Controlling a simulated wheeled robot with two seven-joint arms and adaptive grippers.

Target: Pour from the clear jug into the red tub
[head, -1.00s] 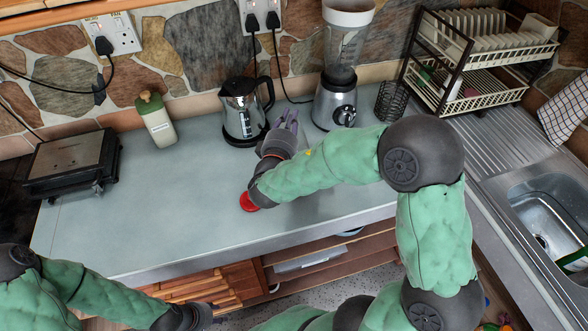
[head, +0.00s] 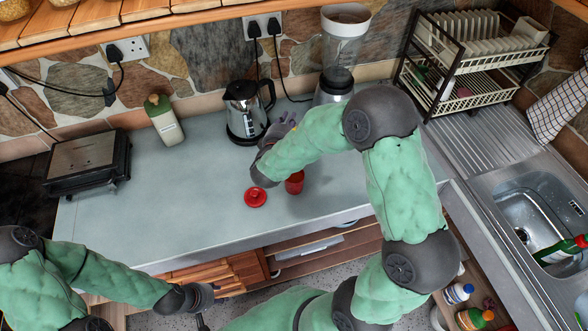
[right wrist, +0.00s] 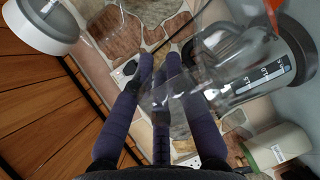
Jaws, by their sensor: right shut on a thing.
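My right gripper (head: 288,120) reaches over the counter in front of the kettle, largely behind its own forearm. In the right wrist view its purple fingers (right wrist: 160,90) are shut on the clear jug (right wrist: 208,62), a see-through vessel that is hard to make out. My arm mostly hides the jug in the head view. The red tub (head: 294,185) stands on the counter below my right forearm, partly covered by it. A red lid (head: 255,197) lies on the counter left of the tub. My left gripper (head: 203,298) hangs low before the counter's front, away from these things; its fingers are unclear.
A steel kettle (head: 246,112) and a blender (head: 345,50) stand at the back. A green-capped bottle (head: 164,120) and a grill (head: 88,163) are to the left. A dish rack (head: 470,100) and sink (head: 540,215) are right. The front-left counter (head: 180,210) is clear.

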